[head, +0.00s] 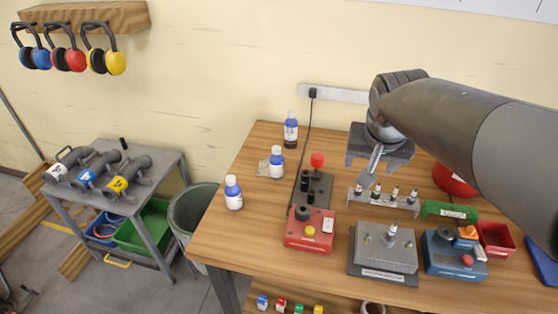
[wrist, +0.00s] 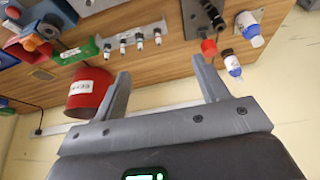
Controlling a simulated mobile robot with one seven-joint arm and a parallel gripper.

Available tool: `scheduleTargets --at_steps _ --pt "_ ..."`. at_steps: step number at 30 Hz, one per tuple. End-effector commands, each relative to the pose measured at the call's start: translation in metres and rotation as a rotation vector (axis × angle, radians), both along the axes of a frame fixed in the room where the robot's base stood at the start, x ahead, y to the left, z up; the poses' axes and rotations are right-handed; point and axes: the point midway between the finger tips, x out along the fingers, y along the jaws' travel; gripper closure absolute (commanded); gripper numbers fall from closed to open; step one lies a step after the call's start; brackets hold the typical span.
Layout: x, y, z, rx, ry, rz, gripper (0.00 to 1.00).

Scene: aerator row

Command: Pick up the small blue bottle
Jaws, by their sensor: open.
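Three small white-and-blue bottles stand upright at the left of the wooden table. One bottle (head: 233,193) is near the left edge, one bottle (head: 276,163) is farther back, and a darker-bodied bottle (head: 290,131) is at the back by the wall. I cannot tell which one the task means. The wrist view shows the dark bottle (wrist: 231,64) and a white-labelled bottle (wrist: 248,29) beyond my right-hand finger. My gripper (wrist: 164,82) is open and empty. In the head view my gripper (head: 374,168) hangs above the table's back, right of the bottles, apart from them.
A red round container (wrist: 92,92) is near my gripper. A black cable runs down the wall.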

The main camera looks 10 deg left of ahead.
Motion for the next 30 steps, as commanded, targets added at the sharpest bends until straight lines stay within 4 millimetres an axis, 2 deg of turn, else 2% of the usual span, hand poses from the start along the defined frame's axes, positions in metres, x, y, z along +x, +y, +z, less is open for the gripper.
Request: scheduleTargets --at_steps 3,9,15,18,21,24,30 --pt "0.036 0.036 -0.008 -0.003 0.015 0.007 0.33" --pt "0.087 0.103 -0.03 -0.006 0.027 0.009 0.33" --pt "0.124 0.176 -0.065 -0.009 0.035 0.013 0.33" --pt "0.135 0.206 -0.081 -0.011 0.036 0.013 0.33" --pt "0.141 0.227 -0.092 -0.01 0.035 0.012 0.33" --pt "0.144 0.238 -0.099 -0.01 0.034 0.012 0.33" --pt "0.151 0.241 -0.114 -0.01 0.034 0.01 0.33"
